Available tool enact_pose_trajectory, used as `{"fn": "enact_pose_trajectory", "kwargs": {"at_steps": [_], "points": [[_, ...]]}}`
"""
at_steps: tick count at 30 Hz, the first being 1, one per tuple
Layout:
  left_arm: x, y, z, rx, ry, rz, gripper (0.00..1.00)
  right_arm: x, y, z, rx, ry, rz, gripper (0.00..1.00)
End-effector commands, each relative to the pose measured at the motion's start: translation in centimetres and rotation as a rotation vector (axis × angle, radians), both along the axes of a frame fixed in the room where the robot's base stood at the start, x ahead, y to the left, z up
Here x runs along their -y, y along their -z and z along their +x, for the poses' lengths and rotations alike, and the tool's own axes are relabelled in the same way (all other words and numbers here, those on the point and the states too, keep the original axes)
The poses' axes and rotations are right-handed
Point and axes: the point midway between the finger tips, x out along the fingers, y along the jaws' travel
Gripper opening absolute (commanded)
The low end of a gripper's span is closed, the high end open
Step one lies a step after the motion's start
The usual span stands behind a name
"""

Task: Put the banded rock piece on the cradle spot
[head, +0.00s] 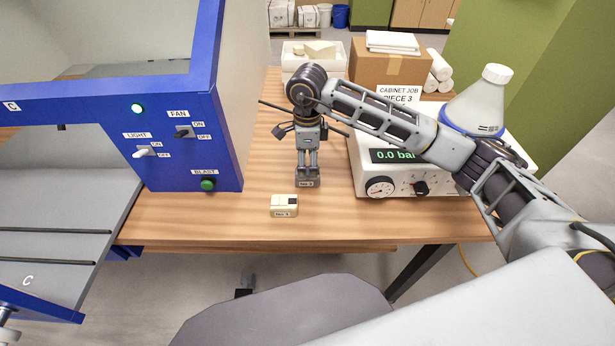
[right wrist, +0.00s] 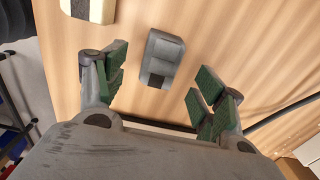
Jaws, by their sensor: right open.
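A small cream block (head: 284,206) with a dark stripe and a number label lies on the wooden table. It also shows at the top left of the right wrist view (right wrist: 98,10). A grey block (head: 308,184) with a darker patch and its own label lies just behind it. I cannot tell for certain which one is the banded rock piece. My right gripper (head: 307,167) points down at the grey block, open and empty. In the right wrist view the grey block (right wrist: 162,58) lies between and slightly beyond the spread green-padded fingers. No cradle spot is recognisable. My left gripper is out of view.
A blue cabinet (head: 170,95) with fan, light and blast controls stands left, with a grey floor (head: 55,225). A pressure unit (head: 440,182) reading 0.0 bar and a white flask (head: 478,104) stand right.

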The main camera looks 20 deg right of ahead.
Motion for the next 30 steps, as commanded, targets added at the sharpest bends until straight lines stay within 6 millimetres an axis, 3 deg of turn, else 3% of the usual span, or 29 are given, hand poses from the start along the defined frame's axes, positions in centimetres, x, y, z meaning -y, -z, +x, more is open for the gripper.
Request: {"fn": "enact_pose_trajectory", "kwargs": {"at_steps": [7, 13, 18, 30], "points": [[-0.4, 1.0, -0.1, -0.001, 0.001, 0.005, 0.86, 0.0, 2.8, 0.1, -0.003, 0.000, 0.001, 0.70], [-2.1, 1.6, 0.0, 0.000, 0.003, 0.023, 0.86, 0.0, 4.5, 0.1, -0.002, 0.000, 0.001, 0.70], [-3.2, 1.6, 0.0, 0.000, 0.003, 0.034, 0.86, 0.0, 4.8, 0.1, -0.001, 0.000, 0.000, 0.70], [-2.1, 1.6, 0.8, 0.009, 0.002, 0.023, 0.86, 0.0, 4.8, 0.1, -0.001, 0.000, 0.000, 0.70]]}}
